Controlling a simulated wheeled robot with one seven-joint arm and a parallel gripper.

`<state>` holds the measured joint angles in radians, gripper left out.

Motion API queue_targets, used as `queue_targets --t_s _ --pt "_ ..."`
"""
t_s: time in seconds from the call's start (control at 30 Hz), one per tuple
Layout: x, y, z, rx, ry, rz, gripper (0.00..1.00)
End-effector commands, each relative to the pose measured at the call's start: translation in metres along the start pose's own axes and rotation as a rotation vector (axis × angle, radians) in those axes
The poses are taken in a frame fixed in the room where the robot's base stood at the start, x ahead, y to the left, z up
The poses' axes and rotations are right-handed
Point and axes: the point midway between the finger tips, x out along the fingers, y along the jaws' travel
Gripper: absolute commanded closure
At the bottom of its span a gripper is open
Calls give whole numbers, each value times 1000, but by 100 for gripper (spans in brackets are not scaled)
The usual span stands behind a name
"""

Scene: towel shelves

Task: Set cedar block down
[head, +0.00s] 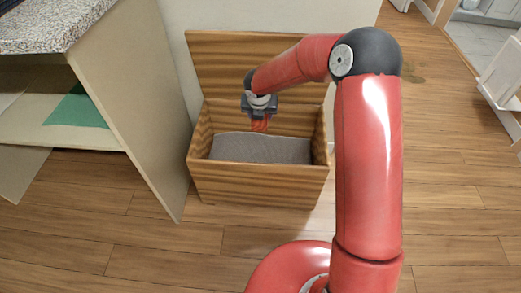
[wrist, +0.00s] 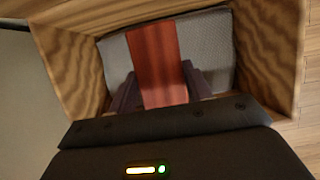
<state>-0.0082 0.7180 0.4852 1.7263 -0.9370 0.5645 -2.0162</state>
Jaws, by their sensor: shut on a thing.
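My gripper (head: 260,115) reaches down into an open wooden chest (head: 258,187) in the head view. It is shut on the cedar block (wrist: 157,62), a reddish-brown, flat-faced block, which shows between the two dark fingers in the wrist view. A small part of the block (head: 260,126) shows below the fingers in the head view. A grey textured towel (head: 262,149) lies inside the chest, beneath the block. I cannot tell whether the block touches the towel.
The chest's lid (head: 225,62) stands open at the back, against a pale wall. A shelf unit (head: 130,95) with a speckled top and a green cloth (head: 78,110) stands on the left. Wooden floor (head: 450,200) is clear on the right.

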Motion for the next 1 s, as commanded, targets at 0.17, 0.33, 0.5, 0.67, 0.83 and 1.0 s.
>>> queue_targets --t_s 0.17,0.33,0.5,0.67,0.83,1.0 --pt "42 1 -19 -4 5 -1 74" --pt "85 0 -37 -3 4 -2 74" --pt "121 0 -51 -3 2 -1 74" --pt "138 0 -57 0 0 0 74" --pt "148 0 -62 -1 1 -2 74" --pt "173 0 -72 0 2 -2 74"
